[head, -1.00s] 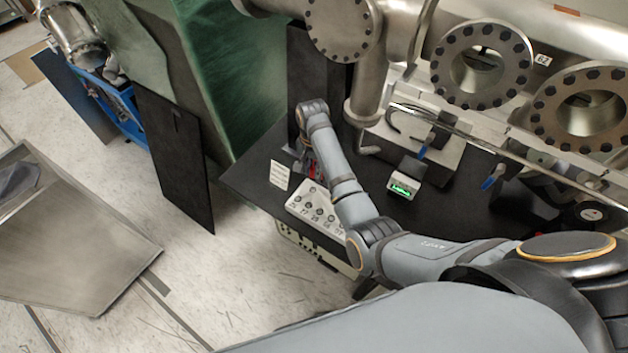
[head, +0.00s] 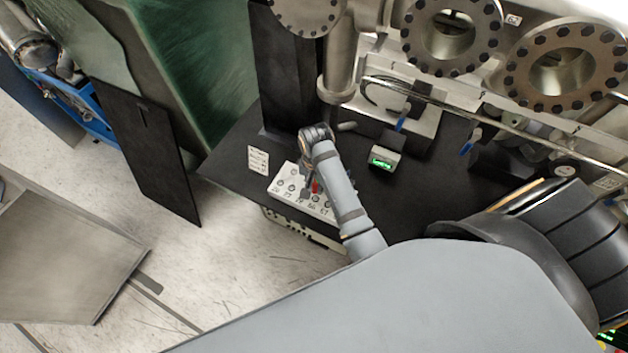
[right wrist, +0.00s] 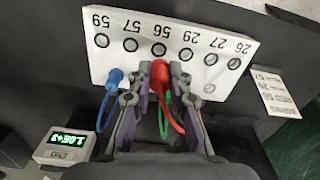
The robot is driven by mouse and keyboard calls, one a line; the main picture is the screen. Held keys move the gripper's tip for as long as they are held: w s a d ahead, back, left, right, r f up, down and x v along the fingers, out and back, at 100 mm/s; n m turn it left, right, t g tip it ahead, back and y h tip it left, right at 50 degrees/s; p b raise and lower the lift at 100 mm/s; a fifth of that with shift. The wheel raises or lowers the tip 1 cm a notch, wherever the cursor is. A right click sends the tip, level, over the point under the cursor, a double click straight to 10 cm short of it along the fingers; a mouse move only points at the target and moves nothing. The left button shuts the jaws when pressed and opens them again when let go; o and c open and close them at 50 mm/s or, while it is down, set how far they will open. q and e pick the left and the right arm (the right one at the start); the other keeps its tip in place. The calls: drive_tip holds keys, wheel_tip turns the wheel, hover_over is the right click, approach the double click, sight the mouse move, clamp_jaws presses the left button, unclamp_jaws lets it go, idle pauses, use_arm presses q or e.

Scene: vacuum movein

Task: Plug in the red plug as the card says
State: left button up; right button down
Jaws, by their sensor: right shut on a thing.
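The red plug (right wrist: 160,74) is between the fingers of my right gripper (right wrist: 161,90), which is shut on it. It is over the white socket panel (right wrist: 222,42), just below the socket labelled 56 in the right wrist view. I cannot tell whether its tip is in a socket or above one. In the head view my right gripper (head: 309,186) is over the panel (head: 277,184), with the red plug (head: 315,187) beside it. The card (head: 258,159) stands by the panel's left end; it also shows in the right wrist view (right wrist: 275,91), its text too small to read.
A blue plug (right wrist: 115,76) sits in the panel left of the red one. A green cable (right wrist: 162,122) hangs by the fingers. A box with a green display (head: 382,162) stands right of the panel. Metal pipework and flanges (head: 452,38) rise behind the dark table.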

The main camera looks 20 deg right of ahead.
sight(315, 191)
drive_tip(key=shift+s+f, duration=0.2)
drive_tip(key=shift+f, duration=1)
drive_tip(key=shift+w+f, duration=0.1)
drive_tip(key=shift+f, duration=0.45)
drive_tip(key=shift+f+b, duration=0.45)
drive_tip(key=shift+f, duration=0.55)
idle(0.3)
drive_tip(key=c, duration=1.2)
unclamp_jaws()
drive_tip(key=shift+o, duration=0.2)
drive_tip(key=shift+r, duration=0.1)
wheel_tip(315, 191, up, 12)
drive_tip(key=shift+f, duration=0.1)
